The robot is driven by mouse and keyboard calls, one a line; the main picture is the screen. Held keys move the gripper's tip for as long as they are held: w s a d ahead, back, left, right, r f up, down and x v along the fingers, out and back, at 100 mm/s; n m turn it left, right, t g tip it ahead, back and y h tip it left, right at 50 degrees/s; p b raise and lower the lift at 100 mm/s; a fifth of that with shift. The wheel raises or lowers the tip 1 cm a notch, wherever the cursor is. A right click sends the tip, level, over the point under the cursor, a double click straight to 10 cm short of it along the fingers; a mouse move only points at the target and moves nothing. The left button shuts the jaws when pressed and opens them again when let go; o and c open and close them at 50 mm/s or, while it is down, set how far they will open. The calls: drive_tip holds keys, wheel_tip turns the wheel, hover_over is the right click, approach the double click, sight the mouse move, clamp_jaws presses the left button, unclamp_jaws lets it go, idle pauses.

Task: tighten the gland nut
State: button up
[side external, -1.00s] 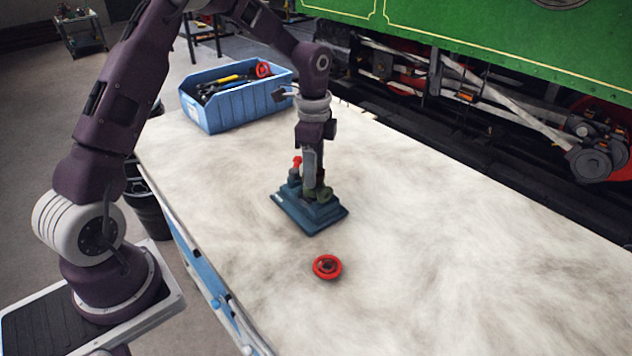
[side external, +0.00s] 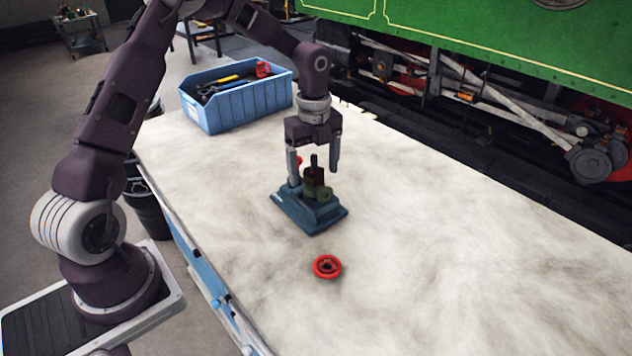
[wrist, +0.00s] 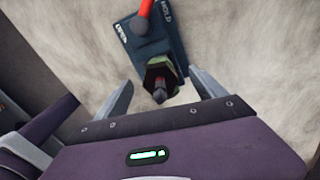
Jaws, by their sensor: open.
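A dark blue-green valve fixture (side external: 322,217) stands on the bench, with a dark hexagonal gland nut (side external: 314,176) and an upright dark stem (side external: 314,160) on top. The nut (wrist: 160,73) and stem (wrist: 158,93) also show in the wrist view. My gripper (side external: 314,177) is open above the fixture, pointing down. Its fingers are spread on either side of the nut, apart from it, as the wrist view (wrist: 160,78) also shows. A red-topped lever (wrist: 145,10) rises from the fixture's other end, beside the "HOLD" lettering. It is mostly hidden by a finger in the side view.
A red handwheel (side external: 327,267) lies on the bench in front of the fixture. A blue bin (side external: 245,108) with tools and a red wheel stands at the back left. The bench (side external: 480,260) is clear to the right. A green locomotive (side external: 500,35) stands behind.

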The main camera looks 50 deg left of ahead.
sight(314, 155)
drive_tip(key=shift+r, duration=2.5)
drive_tip(key=shift+r, duration=0.1)
drive_tip(key=s+d+r+n+t+y, duration=0.1)
drive_tip(key=s+d+r+n, duration=0.2)
drive_tip(key=s+r+n, duration=0.3)
drive_tip(key=s+d+r+n+t+y, duration=0.1)
drive_tip(key=s+d+r+n, duration=0.25)
drive_tip(key=s+r, duration=0.35)
drive_tip(key=s+d+n+t+h, duration=0.2)
drive_tip(key=s+d+n+t, duration=0.1)
drive_tip(key=s+n, duration=0.8)
drive_tip(key=s, duration=0.4)
drive_tip(key=shift+f+t, duration=0.15)
drive_tip(key=shift+t, duration=0.15)
